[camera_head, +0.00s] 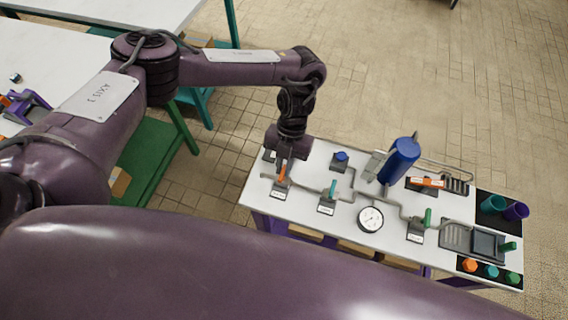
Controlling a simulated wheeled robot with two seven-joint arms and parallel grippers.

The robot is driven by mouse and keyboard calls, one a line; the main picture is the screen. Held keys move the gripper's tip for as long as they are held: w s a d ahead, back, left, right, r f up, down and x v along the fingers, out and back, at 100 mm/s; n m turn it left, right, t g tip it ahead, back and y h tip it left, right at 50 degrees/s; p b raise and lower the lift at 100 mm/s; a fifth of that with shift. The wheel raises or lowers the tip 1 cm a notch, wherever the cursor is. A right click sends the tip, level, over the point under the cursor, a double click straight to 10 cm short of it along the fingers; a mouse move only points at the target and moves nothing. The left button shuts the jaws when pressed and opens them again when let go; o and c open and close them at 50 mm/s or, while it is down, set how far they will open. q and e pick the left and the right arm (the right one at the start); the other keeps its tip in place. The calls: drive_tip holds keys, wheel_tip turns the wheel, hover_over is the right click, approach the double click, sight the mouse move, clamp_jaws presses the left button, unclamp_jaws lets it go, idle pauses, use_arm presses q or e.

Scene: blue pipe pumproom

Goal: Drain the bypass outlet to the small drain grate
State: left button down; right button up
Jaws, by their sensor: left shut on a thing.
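My left gripper (284,166) points down at the left end of the white bench and is shut on the orange valve handle (282,175). The gripper hides part of that valve. A grey pipe runs right from it past a teal-handled valve (332,188) and a round gauge (370,218) to a green-handled valve (427,218). A small grate (456,186) lies at the back right, near an orange-and-white bar (426,182). A larger grate (453,236) lies in front of it. I cannot tell which pipe end is the bypass outlet. My right gripper is not in view.
A blue cylinder (402,160) stands tall at the back middle of the bench, with a blue knob (341,156) to its left. Teal (493,203) and purple (516,211) cups stand at the right end. Several coloured caps sit at the front right corner. Tiled floor surrounds the bench.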

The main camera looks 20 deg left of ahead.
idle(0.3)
use_arm(q)
drive_tip(key=c, duration=1.5)
unclamp_jaws()
drive_tip(key=b+v, duration=0.1)
drive_tip(key=v, duration=0.7)
drive_tip(key=shift+s, duration=0.1)
drive_tip(key=shift+s+f, duration=0.1)
drive_tip(key=shift+f, duration=0.05)
